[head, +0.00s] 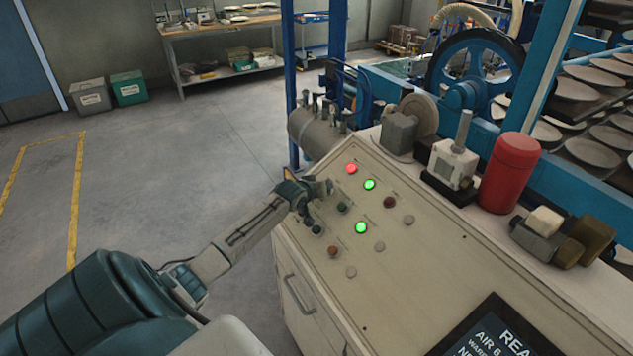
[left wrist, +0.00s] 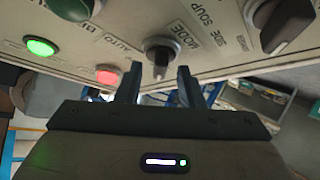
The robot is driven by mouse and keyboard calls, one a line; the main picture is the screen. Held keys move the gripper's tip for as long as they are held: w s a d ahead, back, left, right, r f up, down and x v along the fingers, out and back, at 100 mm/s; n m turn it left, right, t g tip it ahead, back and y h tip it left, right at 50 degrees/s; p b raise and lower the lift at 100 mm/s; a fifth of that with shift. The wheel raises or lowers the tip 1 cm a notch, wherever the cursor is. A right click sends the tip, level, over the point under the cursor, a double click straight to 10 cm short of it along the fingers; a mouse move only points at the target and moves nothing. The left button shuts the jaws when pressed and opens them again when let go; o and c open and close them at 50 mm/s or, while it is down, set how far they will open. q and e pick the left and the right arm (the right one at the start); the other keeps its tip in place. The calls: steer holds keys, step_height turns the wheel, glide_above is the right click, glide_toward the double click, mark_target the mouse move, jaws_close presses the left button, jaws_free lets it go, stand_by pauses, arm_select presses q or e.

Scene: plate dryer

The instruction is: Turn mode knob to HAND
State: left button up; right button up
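The mode knob (left wrist: 160,55) is a dark selector with a pointed handle on the beige panel, in the left wrist view. AUTO is readable to its left; other lettering around it is hard to read. Its handle points down in the picture, toward my gripper. My left gripper (left wrist: 158,84) has its two dark fingers apart, with the knob's handle showing between the fingertips. I cannot tell whether they touch it. In the head view my left gripper (head: 318,189) is at the panel's left edge and hides the knob. My right gripper is not in view.
The sloping control panel (head: 420,250) carries a lit red lamp (head: 351,168), two lit green lamps and several unlit buttons. Another black selector (left wrist: 287,25) is right of the knob in the wrist view. A red flask (head: 510,172) stands at the panel's back. Floor at left is open.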

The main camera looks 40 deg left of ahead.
arm_select(q)
steer(key=b+v, duration=0.2)
steer(key=v, duration=0.8)
steer(key=shift+s, duration=0.2)
steer(key=shift+d, duration=0.1)
